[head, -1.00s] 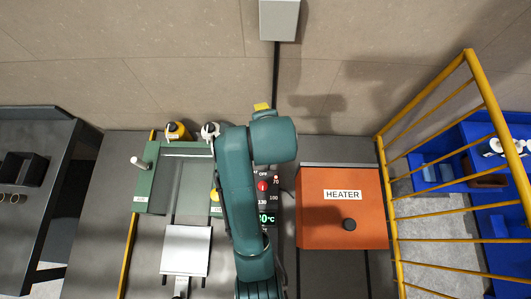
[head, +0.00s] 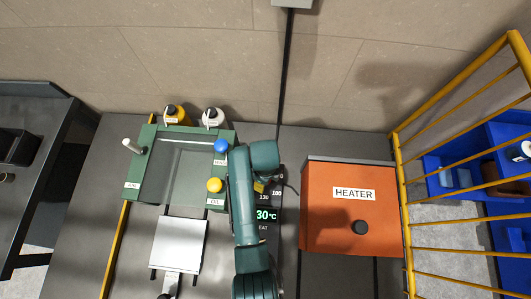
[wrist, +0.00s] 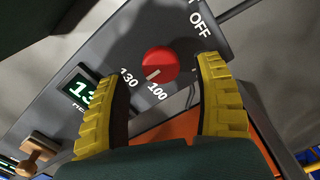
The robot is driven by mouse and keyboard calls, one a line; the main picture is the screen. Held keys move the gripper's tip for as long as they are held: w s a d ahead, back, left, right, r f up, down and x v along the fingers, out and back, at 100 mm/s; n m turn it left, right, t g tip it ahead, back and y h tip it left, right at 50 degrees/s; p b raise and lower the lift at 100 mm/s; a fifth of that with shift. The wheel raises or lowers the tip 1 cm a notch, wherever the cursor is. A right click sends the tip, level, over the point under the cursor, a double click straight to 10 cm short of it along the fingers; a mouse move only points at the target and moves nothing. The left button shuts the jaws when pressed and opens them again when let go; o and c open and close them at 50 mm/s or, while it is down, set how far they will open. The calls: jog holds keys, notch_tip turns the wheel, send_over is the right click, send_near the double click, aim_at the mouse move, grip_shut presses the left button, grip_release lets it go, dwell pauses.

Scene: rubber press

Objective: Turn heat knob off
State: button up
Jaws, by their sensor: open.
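The red heat knob (wrist: 160,63) sits on the grey control panel (wrist: 120,62) in the wrist view. A white mark on its lower side points toward the 100 and 130 labels. The OFF label (wrist: 200,25) is up and right of it. My gripper (wrist: 163,72) is open, with one ribbed yellow finger on each side of the knob in the picture. Whether the fingers touch it cannot be told. In the head view my gripper (head: 259,187) is over the panel and hides the knob. The green display (head: 265,214) partly shows there.
The orange heater box (head: 345,222) stands right of the panel. The green press (head: 175,175), with a blue button (head: 221,146) and yellow button (head: 214,185), stands left. Two bottles (head: 174,114) (head: 213,117) stand behind it. A yellow railing (head: 407,235) is at the right.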

jog(key=shift+f, duration=1.35)
jog(key=c, duration=1.2)
jog(key=shift+c, duration=0.2)
